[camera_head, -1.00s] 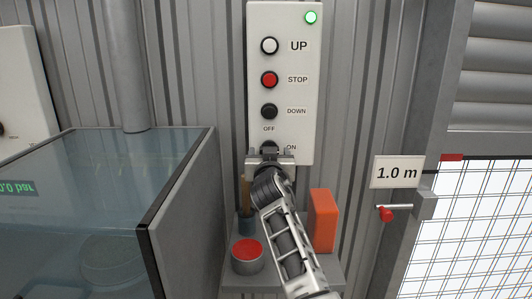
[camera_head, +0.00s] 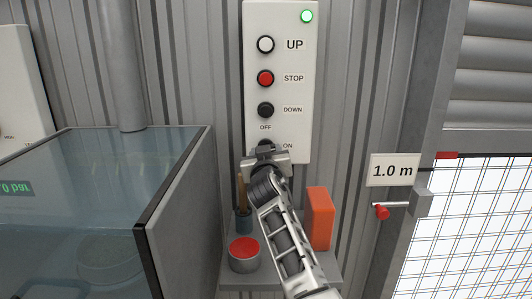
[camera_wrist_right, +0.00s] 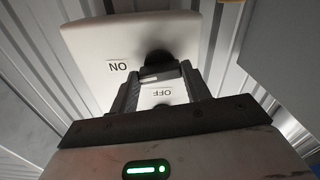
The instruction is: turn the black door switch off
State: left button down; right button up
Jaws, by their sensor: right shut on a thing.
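The black door switch (camera_head: 265,143) is at the bottom of the white control panel (camera_head: 302,106), with OFF printed above it and ON to its right. My right gripper (camera_head: 264,153) covers most of it in the head view. In the right wrist view the round black switch (camera_wrist_right: 158,57) shows between the fingertips of my right gripper (camera_wrist_right: 161,76), which is shut on its handle. There the OFF label lies between the fingers and the ON label lies left of them, both upside down. The knob's exact angle is hard to tell. My left gripper is out of view.
Above the switch are a black DOWN button (camera_head: 266,110), a red STOP button (camera_head: 265,78), a white UP button (camera_head: 266,44) and a lit green lamp (camera_head: 307,16). Below, a shelf (camera_head: 330,270) holds a red-topped tin (camera_head: 244,256) and an orange block (camera_head: 320,218). A glass-topped cabinet (camera_head: 180,215) stands left.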

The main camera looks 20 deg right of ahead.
pick_arm(q)
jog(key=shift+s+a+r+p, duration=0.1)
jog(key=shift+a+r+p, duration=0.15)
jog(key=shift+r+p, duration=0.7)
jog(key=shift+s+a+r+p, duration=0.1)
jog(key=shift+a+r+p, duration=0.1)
jog(key=shift+p, duration=1.45)
pick_arm(e)
jog(key=shift+n, duration=7.9)
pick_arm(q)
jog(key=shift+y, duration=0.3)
pick_arm(e)
jog(key=o, duration=1)
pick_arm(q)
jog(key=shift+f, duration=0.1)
